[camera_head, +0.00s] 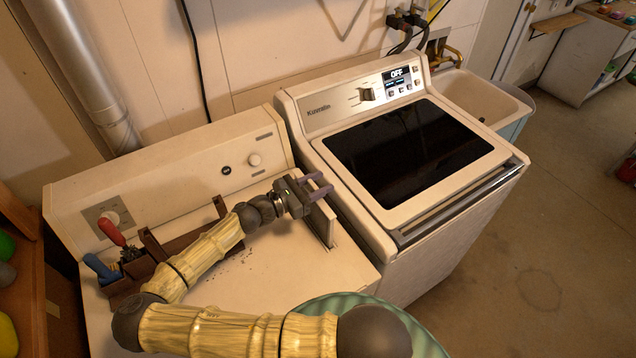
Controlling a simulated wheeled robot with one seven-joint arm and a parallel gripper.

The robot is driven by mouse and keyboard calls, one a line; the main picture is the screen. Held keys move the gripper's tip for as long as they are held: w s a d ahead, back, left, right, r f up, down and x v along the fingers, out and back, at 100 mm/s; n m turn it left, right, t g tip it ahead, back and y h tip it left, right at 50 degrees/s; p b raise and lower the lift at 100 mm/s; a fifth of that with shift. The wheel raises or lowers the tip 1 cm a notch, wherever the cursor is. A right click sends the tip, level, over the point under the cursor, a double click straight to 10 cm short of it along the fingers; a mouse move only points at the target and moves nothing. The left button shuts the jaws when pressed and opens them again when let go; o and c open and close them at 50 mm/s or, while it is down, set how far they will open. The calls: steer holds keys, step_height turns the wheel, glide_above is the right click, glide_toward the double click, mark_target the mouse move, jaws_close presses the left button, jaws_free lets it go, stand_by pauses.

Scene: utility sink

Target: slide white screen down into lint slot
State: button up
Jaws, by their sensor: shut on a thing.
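My gripper (319,185), with purple-grey fingers, is shut on the screen's upper part. The screen's lower edge is down at the dryer top, near its right edge. The lint slot is largely hidden by the screen. I cannot tell how deep the lower edge sits in it.
A washer (415,150) with a dark glass lid stands close on the right. A brown wooden caddy (180,245) with red-handled and blue-handled tools sits on the dryer's left side. The dryer's control panel (180,180) rises behind my arm. Dark crumbs lie mid-top.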

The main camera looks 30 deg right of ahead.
mark_target(312, 216)
steer(key=shift+f+b, duration=3.85)
steer(key=shift+f, duration=2.7)
steer(key=o, duration=1.4)
step_height(312, 216, up, 10)
steer(key=b, duration=0.1)
steer(key=shift+b, duration=0.35)
